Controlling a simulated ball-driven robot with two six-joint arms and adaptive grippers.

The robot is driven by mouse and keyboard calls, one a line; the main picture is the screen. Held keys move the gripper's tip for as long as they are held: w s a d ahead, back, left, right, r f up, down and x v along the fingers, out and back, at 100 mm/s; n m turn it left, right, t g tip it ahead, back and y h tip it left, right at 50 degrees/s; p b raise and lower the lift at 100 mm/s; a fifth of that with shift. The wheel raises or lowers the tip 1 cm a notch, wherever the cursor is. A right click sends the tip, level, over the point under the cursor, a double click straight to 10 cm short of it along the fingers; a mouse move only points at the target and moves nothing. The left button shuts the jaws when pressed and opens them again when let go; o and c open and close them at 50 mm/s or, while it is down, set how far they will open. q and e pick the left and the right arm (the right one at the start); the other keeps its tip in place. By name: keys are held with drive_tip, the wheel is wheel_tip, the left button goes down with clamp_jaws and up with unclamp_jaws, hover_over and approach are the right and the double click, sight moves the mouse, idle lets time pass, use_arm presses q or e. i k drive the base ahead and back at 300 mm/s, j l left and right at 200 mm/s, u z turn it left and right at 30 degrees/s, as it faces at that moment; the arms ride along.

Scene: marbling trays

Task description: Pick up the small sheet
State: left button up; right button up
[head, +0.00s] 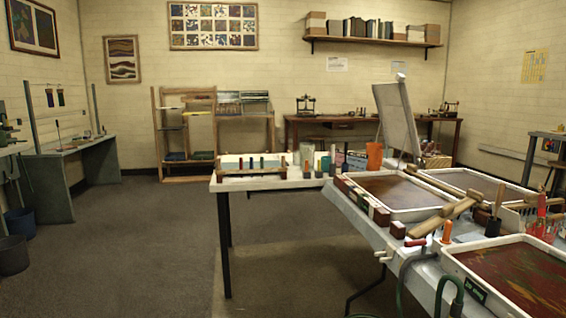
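I cannot make out a loose small sheet on the tables. Neither gripper shows in the head view. Marbling trays with white rims stand on the right-hand table: one with a dark red-brown surface (345,187), a greyer one behind it (436,170), and a red and green patterned one (453,262) at the front right. A pale upright board (398,118) leans behind the trays.
A white table (222,186) with bottles and an orange cup (374,156) adjoins the trays. Hoses (403,277) hang at the front edge. A wooden rack (155,135) and a workbench (50,190) stand farther back.

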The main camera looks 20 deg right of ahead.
sight(289, 158)
drive_tip(key=z, duration=1.6)
drive_tip(key=i+j+u, duration=0.2)
drive_tip(key=j, duration=0.2)
drive_tip(key=j+u, duration=0.2)
drive_tip(key=j, duration=0.25)
drive_tip(key=i+j+u, duration=0.45)
drive_tip(key=j, duration=0.25)
drive_tip(key=i+j+u, duration=0.5)
drive_tip(key=i, duration=0.2)
drive_tip(key=i+j+u, duration=0.25)
drive_tip(key=i+u, duration=0.25)
drive_tip(key=i, duration=0.25)
drive_tip(key=i+l+u, duration=0.1)
drive_tip(key=i+u, duration=0.4)
drive_tip(key=i, duration=0.3)
drive_tip(key=i+z, duration=0.2)
drive_tip(key=i, duration=0.3)
drive_tip(key=i+z, duration=0.25)
drive_tip(key=i, duration=0.3)
drive_tip(key=i+z, duration=0.2)
drive_tip(key=i, duration=0.3)
drive_tip(key=i+j+z, duration=0.2)
drive_tip(key=i, duration=0.3)
drive_tip(key=i+z, duration=0.15)
drive_tip(key=i, duration=0.55)
drive_tip(key=i+j+z, duration=0.1)
drive_tip(key=i, duration=0.6)
drive_tip(key=i+j+z, duration=0.15)
drive_tip(key=i, duration=0.55)
